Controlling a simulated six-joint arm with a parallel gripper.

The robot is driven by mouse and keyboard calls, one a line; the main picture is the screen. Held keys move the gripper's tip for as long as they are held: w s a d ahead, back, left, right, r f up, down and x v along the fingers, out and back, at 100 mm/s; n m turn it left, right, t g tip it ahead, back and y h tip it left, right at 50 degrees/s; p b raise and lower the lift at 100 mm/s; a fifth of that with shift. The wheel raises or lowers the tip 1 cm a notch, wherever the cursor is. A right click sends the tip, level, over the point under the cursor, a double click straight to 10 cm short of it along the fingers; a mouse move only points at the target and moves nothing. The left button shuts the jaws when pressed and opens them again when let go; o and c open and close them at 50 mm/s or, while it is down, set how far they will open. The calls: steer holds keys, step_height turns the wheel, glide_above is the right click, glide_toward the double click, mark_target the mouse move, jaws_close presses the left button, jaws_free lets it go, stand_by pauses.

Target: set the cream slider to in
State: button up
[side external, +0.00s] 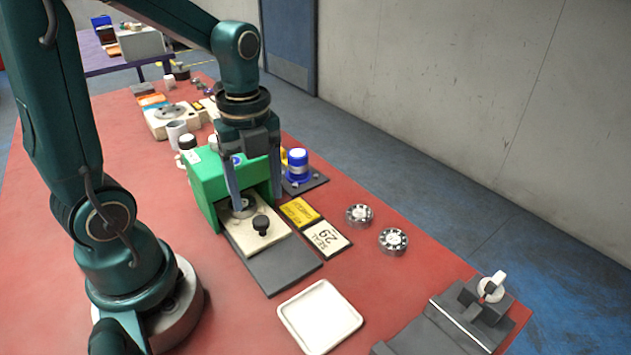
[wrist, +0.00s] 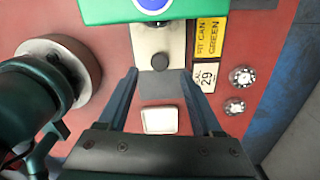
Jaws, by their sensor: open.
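The cream slider (side external: 262,241) is a flat plate with a black knob (side external: 261,225) standing on it. It sticks out of the front of a green housing (side external: 207,188) onto a dark grey base plate (side external: 281,268). A round grey part lies on the slider near the housing opening. In the wrist view the slider (wrist: 149,40) and its knob (wrist: 160,62) show below the green housing (wrist: 125,12). My gripper (side external: 257,203) is open and empty, pointing down in front of the housing, behind the knob in the side view. In the wrist view the knob appears between the fingertips (wrist: 158,72).
A yellow label plate (side external: 300,212) and a cream label plate (side external: 327,238) lie right of the slider. Two metal discs (side external: 359,215) lie farther right. A white tray (side external: 320,318) stands in front. A blue-capped device (side external: 298,168) stands behind. Red tabletop is free around the tray.

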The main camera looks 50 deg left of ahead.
mark_target(260, 219)
steer(key=shift+m, duration=1.2)
steer(key=shift+f, duration=2.6)
jaws_close()
